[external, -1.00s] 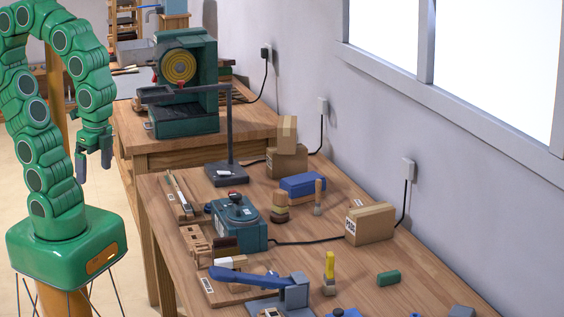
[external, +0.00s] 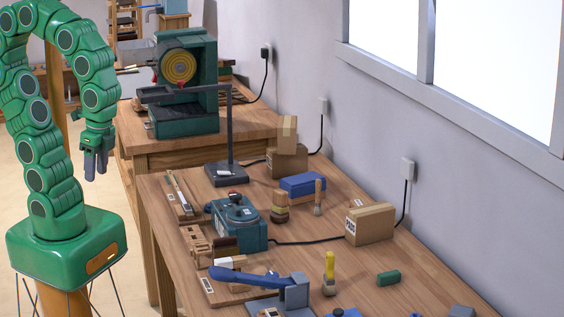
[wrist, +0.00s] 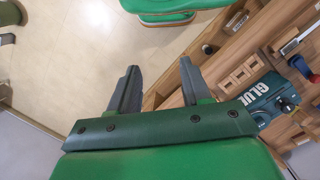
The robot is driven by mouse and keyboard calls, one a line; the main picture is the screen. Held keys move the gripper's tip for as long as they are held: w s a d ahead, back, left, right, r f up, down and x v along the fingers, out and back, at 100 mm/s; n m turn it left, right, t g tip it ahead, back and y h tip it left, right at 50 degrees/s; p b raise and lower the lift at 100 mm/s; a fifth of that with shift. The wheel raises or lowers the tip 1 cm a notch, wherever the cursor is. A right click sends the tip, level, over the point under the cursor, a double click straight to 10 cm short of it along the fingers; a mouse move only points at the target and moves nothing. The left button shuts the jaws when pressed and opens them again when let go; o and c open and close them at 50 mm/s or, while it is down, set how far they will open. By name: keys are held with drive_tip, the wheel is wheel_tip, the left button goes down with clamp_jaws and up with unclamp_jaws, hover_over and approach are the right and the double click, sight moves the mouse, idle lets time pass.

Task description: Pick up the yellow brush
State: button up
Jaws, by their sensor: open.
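The yellow brush (external: 329,269) stands upright on the near workbench in the external view, its yellow handle up and its grey bristle end down on the wood. It lies right of the blue-handled lever tool. I cannot make it out in the wrist view. My gripper (external: 96,164) hangs at the left, off the bench's left side and well away from the brush. In the wrist view its two dark fingers (wrist: 158,85) are apart with nothing between them, with floor and the bench side beyond.
The blue lever tool (external: 245,277) and the teal glue box (external: 238,222) stand on the near bench (external: 300,240), left of the brush. A green block (external: 388,278) lies right of it. A cardboard box (external: 370,224) and a brown-handled brush (external: 318,196) stand behind. A black lamp post (external: 229,130) rises farther back.

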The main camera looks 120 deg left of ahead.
drive_tip(key=w+n+h, duration=0.3)
drive_tip(key=w+n, duration=0.4)
drive_tip(key=w, duration=0.6)
drive_tip(key=n+t+h, duration=0.8)
drive_tip(key=n+t, duration=0.2)
drive_tip(key=n, duration=0.7)
approach(330, 269)
drive_tip(key=shift+x, duration=4.3)
drive_tip(key=shift+w+r, duration=0.15)
clamp_jaws()
